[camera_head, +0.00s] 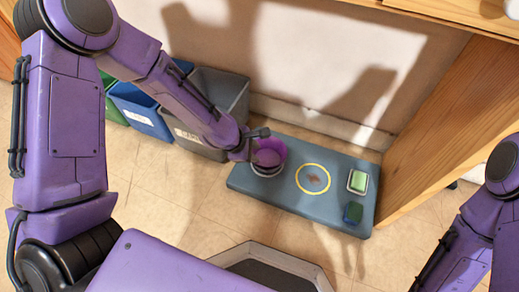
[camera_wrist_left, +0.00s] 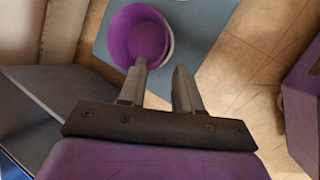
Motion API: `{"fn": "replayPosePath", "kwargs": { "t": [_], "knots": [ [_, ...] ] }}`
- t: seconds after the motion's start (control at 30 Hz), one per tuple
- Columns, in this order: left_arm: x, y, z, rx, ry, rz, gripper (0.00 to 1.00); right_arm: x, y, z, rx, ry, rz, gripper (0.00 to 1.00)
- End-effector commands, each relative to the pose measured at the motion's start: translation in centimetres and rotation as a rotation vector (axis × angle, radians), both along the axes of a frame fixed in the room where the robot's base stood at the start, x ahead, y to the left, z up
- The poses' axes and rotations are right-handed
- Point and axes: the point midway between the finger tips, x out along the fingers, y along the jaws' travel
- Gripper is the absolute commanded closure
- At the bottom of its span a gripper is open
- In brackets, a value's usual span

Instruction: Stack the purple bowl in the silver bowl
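The purple bowl (camera_head: 271,152) sits upright in or on the silver bowl (camera_head: 266,172) at the left end of the blue-grey mat. In the left wrist view the purple bowl (camera_wrist_left: 138,36) shows its open inside, with a thin pale rim of the silver bowl (camera_wrist_left: 171,46) along its right edge. My left gripper (camera_head: 258,141) is at the purple bowl's near side. Its fingers (camera_wrist_left: 160,68) are apart with nothing seen between them; one fingertip overlaps the bowl's rim in view, and I cannot tell whether it touches. My right arm shows at the right edge, its gripper out of frame.
The mat (camera_head: 285,195) also bears a yellow ring mark (camera_head: 313,179), a green block in a pale dish (camera_head: 358,181) and a dark green-blue item (camera_head: 352,212). Grey (camera_head: 222,92) and blue (camera_head: 140,113) bins stand left. A wooden panel (camera_head: 450,130) stands right.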

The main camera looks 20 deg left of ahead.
Motion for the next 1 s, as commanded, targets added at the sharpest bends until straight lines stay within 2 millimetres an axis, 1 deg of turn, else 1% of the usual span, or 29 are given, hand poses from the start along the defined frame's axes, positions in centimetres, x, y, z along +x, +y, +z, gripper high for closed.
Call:
{"fn": "replayPosePath", "kwargs": {
  "t": [0.03, 0.07, 0.37, 0.43, 0.47, 0.53, 0.57, 0.6, 0.63, 0.67, 0.7, 0.8, 0.9, 1.0],
  "knots": [
    [-0.1, 0.1, 0.5, 0.000, 0.000, 0.001, 0.67, 0.2, 0.1, 0.2, -0.006, -0.018, -0.013, 0.57],
    [-0.2, 0.2, 0.5, 0.000, 0.000, 0.001, 0.67, 0.4, 0.1, 0.2, -0.008, -0.027, -0.019, 0.57],
    [-0.3, 0.2, 0.5, 0.001, 0.001, -0.001, 0.67, 0.6, 0.0, 0.0, -0.014, -0.044, -0.028, 0.57],
    [-1.2, 0.4, -0.4, 0.027, 0.009, -0.034, 0.67, 0.6, 0.0, 0.0, -0.014, -0.044, -0.028, 0.57],
    [-2.1, 0.7, -1.3, 0.054, 0.018, -0.071, 0.67, 0.6, 0.0, 0.0, -0.014, -0.044, -0.028, 0.57],
    [-5.7, 1.7, -4.3, 0.157, 0.049, -0.223, 0.67, 0.6, 0.0, 0.0, -0.014, -0.044, -0.028, 0.57],
    [-7.9, 2.3, -5.8, 0.212, 0.067, -0.315, 0.67, 0.6, 0.0, 0.0, -0.014, -0.044, -0.028, 0.57],
    [-11.1, 3.4, -7.7, 0.287, 0.095, -0.455, 0.67, 0.6, 0.0, 0.0, -0.014, -0.044, -0.028, 0.57],
    [-13.6, 4.3, -8.9, 0.341, 0.117, -0.570, 0.67, 0.6, 0.0, 0.0, -0.014, -0.044, -0.028, 0.57],
    [-16.1, 5.1, -9.9, 0.388, 0.139, -0.686, 0.67, 0.6, 0.0, 0.0, -0.014, -0.044, -0.028, 0.57],
    [-19.2, 6.2, -10.9, 0.441, 0.168, -0.840, 0.67, 0.6, 0.0, 0.0, -0.014, -0.044, -0.028, 0.57],
    [-25.8, 8.8, -12.0, 0.525, 0.227, -1.186, 0.67, 0.6, 0.0, 0.1, -0.014, -0.044, -0.027, 0.57],
    [-29.7, 10.4, -12.0, 0.555, 0.262, -1.421, 0.67, 0.6, 0.0, 0.1, -0.014, -0.044, -0.027, 0.57],
    [-31.2, 11.1, -11.9, 0.563, 0.272, -1.526, 0.67, 0.6, 0.0, 0.1, -0.014, -0.044, -0.027, 0.57]
  ]
}}
